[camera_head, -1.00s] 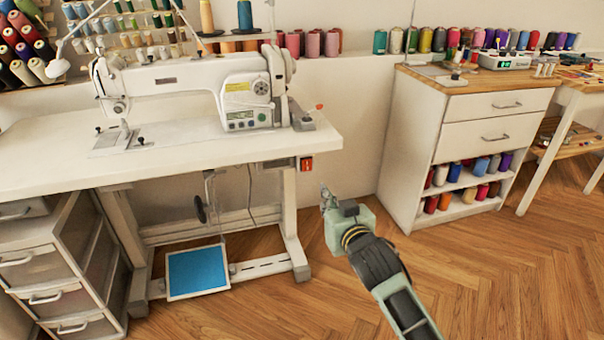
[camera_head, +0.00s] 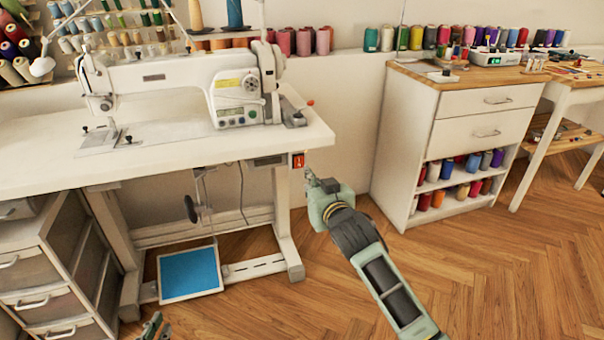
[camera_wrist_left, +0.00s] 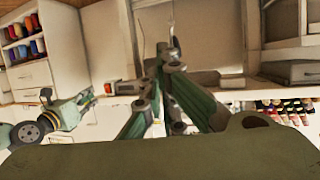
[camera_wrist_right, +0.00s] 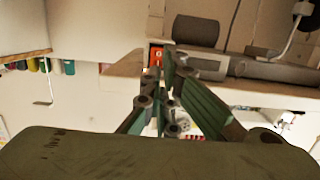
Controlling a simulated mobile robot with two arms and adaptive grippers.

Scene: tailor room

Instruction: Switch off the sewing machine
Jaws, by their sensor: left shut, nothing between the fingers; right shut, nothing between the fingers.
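The white sewing machine (camera_head: 180,85) stands on its white table. A red switch (camera_head: 297,160) is mounted under the table's right front edge. My right gripper (camera_head: 309,174) is shut and empty, just right of and slightly below the switch in the head view. In the right wrist view the red switch (camera_wrist_right: 155,56) shows just left of the fingertips, partly behind them; I cannot tell whether they touch. My left gripper (camera_head: 153,325) is shut and empty, low at the bottom edge of the head view. The switch's on or off position is too small to tell.
A blue pedal (camera_head: 190,273) lies between the table legs. A grey drawer unit (camera_head: 45,265) stands at the left. A white cabinet (camera_head: 465,135) with thread spools stands at the right. The wooden floor (camera_head: 480,270) in front is open.

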